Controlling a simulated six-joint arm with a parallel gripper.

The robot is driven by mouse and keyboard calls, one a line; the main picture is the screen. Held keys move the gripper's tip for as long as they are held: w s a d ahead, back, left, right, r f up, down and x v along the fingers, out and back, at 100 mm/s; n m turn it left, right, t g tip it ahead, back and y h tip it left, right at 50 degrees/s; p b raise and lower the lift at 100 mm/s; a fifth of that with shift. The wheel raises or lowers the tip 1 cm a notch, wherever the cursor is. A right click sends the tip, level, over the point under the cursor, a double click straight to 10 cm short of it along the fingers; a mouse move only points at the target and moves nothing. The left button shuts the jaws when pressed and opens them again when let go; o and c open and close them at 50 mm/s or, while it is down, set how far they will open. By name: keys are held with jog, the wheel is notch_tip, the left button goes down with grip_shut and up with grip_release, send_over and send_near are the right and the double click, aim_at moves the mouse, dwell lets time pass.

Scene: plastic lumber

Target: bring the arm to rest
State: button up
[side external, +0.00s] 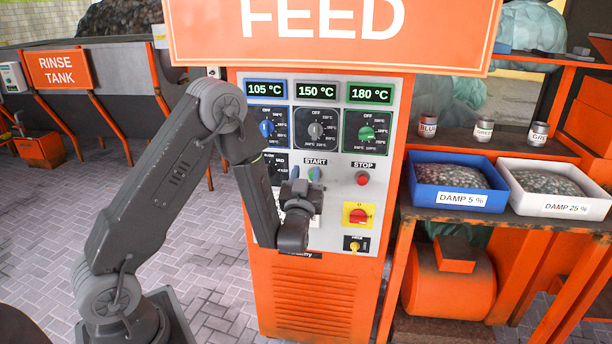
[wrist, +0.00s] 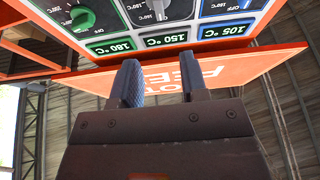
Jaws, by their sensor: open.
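My gripper shows in the wrist view (wrist: 160,85), its two fingers apart with nothing between them. In that view the picture is upside down, and the fingers point towards the orange sign and the displays. In the side view my arm is bent in front of the control cabinet (side external: 318,225), with its wrist close to the lower panel. The cabinet carries a blue knob (side external: 266,128), a grey knob (side external: 316,131) and a green knob (side external: 366,133) under displays reading 105, 150 and 180 °C.
A red stop button (side external: 362,178) and a red switch on yellow (side external: 358,215) sit right of my wrist. A blue tray (side external: 412,172) and a white tray (side external: 606,208) of flakes stand on the bench at right. The paved floor at left is mostly clear.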

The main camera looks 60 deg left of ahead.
jog(key=s+d+r+m+g+h, duration=0.25)
jog(key=d+r+m+h, duration=0.25)
jog(key=d+r+h, duration=0.6)
jog(key=s+d+f+m+g+h, duration=0.1)
jog(key=s+d+m+g+h, duration=0.1)
jog(key=s, duration=0.9)
jog(key=s+d+f+m+g+h, duration=0.1)
jog(key=s+g, duration=0.4)
jog(key=s, duration=0.6)
jog(key=shift+s+d+f+m+h, duration=0.4)
jog(key=shift+d+m+h, duration=0.3)
jog(key=shift+d+h, duration=0.45)
jog(key=shift+o, duration=0.4)
jog(key=shift+w+g, duration=0.1)
jog(key=shift+g, duration=0.15)
